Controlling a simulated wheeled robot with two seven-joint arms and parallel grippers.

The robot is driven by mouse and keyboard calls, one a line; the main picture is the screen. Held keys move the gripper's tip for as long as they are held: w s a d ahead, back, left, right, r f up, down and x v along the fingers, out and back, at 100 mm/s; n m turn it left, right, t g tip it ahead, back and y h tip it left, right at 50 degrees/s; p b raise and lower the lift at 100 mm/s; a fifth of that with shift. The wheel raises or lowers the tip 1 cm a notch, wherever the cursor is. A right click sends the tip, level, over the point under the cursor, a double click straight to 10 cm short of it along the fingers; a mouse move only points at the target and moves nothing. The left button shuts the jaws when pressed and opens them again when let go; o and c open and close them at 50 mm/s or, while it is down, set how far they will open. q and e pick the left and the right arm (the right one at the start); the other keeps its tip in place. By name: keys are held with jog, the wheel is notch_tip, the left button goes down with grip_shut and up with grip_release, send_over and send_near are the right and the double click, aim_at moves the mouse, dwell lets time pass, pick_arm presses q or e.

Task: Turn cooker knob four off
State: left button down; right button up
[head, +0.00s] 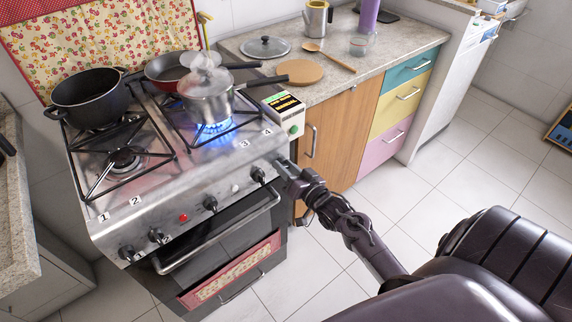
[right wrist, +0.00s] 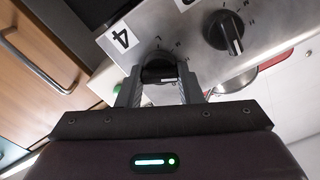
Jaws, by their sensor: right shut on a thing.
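The stove (head: 190,175) has a front panel with black knobs and number labels. Label 4 (head: 267,132) is at the right end; it also shows in the right wrist view (right wrist: 121,38). Knob four (right wrist: 158,66) is black and sits between the fingers of my right gripper (right wrist: 158,85), which is shut on it. In the head view my right gripper (head: 284,168) is at the panel's right end and hides that knob. Blue flame (head: 214,129) burns under the steaming pot (head: 207,97). My left gripper is not in view.
Knob three (head: 258,174) is just left of my right gripper; it also shows in the wrist view (right wrist: 224,32). The oven handle (head: 220,232) runs below the panel. A wooden cabinet door (head: 343,150) stands right of the stove. Floor in front is clear.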

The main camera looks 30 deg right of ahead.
jog(key=m+p, duration=0.2)
jog(key=shift+r+m, duration=0.2)
jog(key=shift+m, duration=0.2)
jog(key=m+p, duration=0.2)
jog(key=m, duration=0.1)
jog(key=shift+m+p, duration=0.3)
jog(key=m+p, duration=0.1)
jog(key=m, duration=0.1)
jog(key=shift+f+m, duration=0.15)
jog(key=shift+m, duration=0.15)
jog(key=shift+f+m+p, duration=0.15)
jog(key=shift+m+p, duration=0.9)
jog(key=shift+m, duration=0.55)
jog(key=o, duration=1)
